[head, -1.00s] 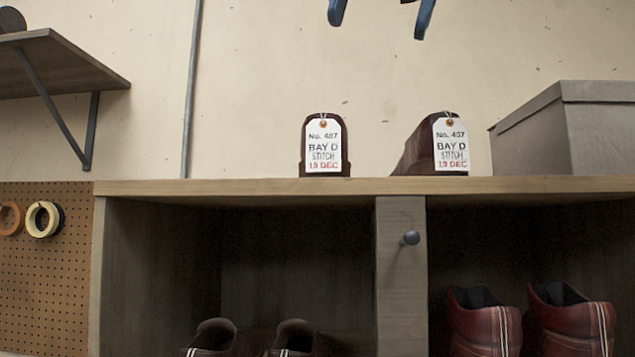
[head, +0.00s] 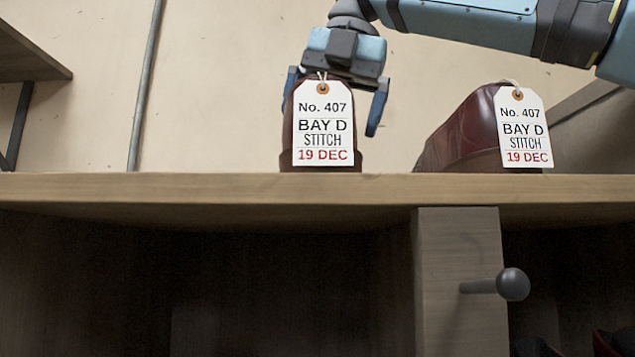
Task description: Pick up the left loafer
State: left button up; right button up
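The left loafer (head: 288,128), dark brown, stands upright on top of the wooden cabinet, its heel end toward me and mostly covered by a white tag (head: 323,125) reading No. 407, BAY D, STITCH, 19 DEC. My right gripper (head: 331,115), its arm coming in from the upper right, is over the loafer from behind and above. Its blue fingers are spread to either side. The right finger stands clear of the shoe; the left one is partly hidden behind it, so contact there cannot be told. The right loafer (head: 468,130), reddish brown with a matching tag, stands apart on the right. My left gripper is not in view.
The cabinet top (head: 220,188) is clear to the left of the loafer. A grey box (head: 600,125) shows partly behind the right loafer. A dark knob (head: 512,284) sticks out from the cabinet's divider. A wall shelf (head: 28,55) is at upper left.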

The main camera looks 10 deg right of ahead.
jog(key=shift+w+a+f, duration=0.1)
jog(key=shift+w+f, duration=0.05)
jog(key=shift+f, duration=0.15)
jog(key=p+x, duration=0.1)
jog(key=x, duration=0.3)
jog(key=shift+f+p, duration=0.3)
jog(key=shift+f, duration=0.1)
jog(key=shift+w+f, duration=0.15)
jog(key=shift+f, duration=0.1)
jog(key=shift+c, duration=0.8)
jog(key=c, duration=0.7)
jog(key=shift+c, duration=0.6)
jog(key=shift+r, duration=0.2)
